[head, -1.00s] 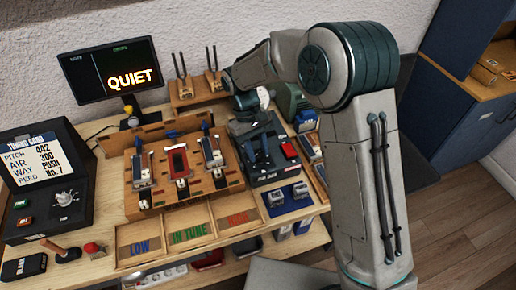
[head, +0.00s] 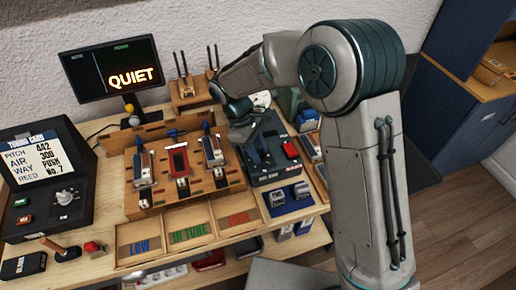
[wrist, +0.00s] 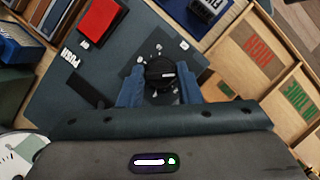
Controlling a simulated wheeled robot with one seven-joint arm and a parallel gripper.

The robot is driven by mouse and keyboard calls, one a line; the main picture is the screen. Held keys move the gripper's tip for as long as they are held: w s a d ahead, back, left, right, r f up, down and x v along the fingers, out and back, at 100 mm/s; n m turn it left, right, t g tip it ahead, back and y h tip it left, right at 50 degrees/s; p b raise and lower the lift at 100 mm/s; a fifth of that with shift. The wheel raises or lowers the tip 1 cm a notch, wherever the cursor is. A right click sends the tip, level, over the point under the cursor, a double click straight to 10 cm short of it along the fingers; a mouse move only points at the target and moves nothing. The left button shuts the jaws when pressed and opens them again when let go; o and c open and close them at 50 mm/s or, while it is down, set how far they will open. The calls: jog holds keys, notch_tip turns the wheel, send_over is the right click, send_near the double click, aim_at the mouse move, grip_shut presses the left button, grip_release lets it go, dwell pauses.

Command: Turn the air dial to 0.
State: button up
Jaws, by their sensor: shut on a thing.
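The air dial (wrist: 160,72) is a black round knob with a pale line on its top, on a dark teal unit (wrist: 55,100). Small white marks ring it in the wrist view. My gripper (wrist: 160,88) has its two blue fingers on either side of the knob and is shut on it. In the head view my gripper (head: 258,150) is over the same unit (head: 270,178), and its fingers hide the dial. The scale figures around the dial are too small to read.
A red push button (wrist: 98,20) sits on the unit near the dial. Labelled wooden trays (head: 190,237) lie to the left in the head view. A wooden rack (head: 170,165) with reeds stands behind them. The monitor (head: 110,78) reads QUIET.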

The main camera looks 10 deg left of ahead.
jog(key=shift+a+r, duration=0.1)
jog(key=o, duration=1)
jog(key=b+v, duration=0.1)
jog(key=v, duration=1.2)
jog(key=shift+a+r, duration=0.25)
jog(key=shift+r, duration=0.05)
